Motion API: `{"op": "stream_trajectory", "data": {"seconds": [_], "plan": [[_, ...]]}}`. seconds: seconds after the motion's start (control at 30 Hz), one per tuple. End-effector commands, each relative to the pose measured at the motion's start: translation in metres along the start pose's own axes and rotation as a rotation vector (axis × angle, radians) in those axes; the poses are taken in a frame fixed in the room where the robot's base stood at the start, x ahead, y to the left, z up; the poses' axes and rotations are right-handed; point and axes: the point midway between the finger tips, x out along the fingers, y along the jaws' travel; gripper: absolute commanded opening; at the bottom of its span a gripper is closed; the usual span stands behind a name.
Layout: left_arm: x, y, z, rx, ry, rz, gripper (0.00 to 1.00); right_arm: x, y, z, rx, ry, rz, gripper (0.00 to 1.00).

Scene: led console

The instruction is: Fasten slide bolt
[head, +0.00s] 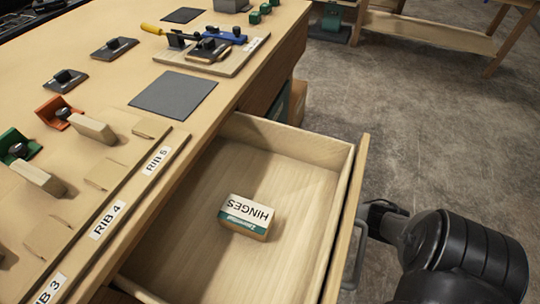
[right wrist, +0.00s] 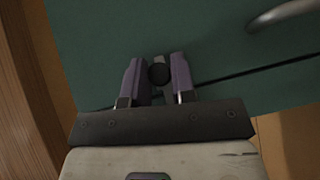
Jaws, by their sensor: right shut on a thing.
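In the right wrist view my right gripper (right wrist: 156,62) has its two purple fingers closed on a dark round knob (right wrist: 158,74). The knob stands in front of a dark green panel (right wrist: 105,35). A thin dark gap runs across the panel to the right of the fingers. Whether the knob belongs to the slide bolt cannot be told, as the fingers hide what is around it. In the head view my right arm is at the lower right, and its fingers are hidden behind the open drawer's front. My left gripper is not in view.
An open wooden drawer (head: 175,262) holds a HINGES box (head: 246,216). The workbench (head: 110,85) carries rib labels, wooden blocks, dark plates and a yellow-handled tool (head: 153,29). A metal handle (right wrist: 282,14) is at the wrist view's upper right. Open floor (head: 430,130) lies to the right.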

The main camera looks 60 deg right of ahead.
Motion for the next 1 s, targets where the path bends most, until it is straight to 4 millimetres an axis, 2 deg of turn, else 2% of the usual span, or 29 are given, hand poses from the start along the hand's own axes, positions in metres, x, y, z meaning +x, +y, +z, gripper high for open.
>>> {"op": "stream_trajectory", "data": {"seconds": [0.2,0.23,0.47,0.77,0.87,1.0], "plan": [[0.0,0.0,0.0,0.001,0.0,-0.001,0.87,-0.001,0.001,-0.004,0.002,0.008,0.002,0.0],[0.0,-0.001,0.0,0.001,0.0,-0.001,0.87,-0.001,0.001,-0.004,0.002,0.008,0.002,0.26],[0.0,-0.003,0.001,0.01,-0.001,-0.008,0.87,-0.001,0.001,-0.003,0.002,0.006,0.001,0.48],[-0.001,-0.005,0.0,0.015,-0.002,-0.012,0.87,-0.004,0.001,-0.003,0.001,0.005,0.0,0.48],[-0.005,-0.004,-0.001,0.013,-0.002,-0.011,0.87,-0.012,0.001,-0.003,0.001,0.006,-0.001,0.48],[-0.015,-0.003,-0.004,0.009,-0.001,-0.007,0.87,-0.036,0.002,-0.003,0.002,0.005,-0.003,0.48]]}}
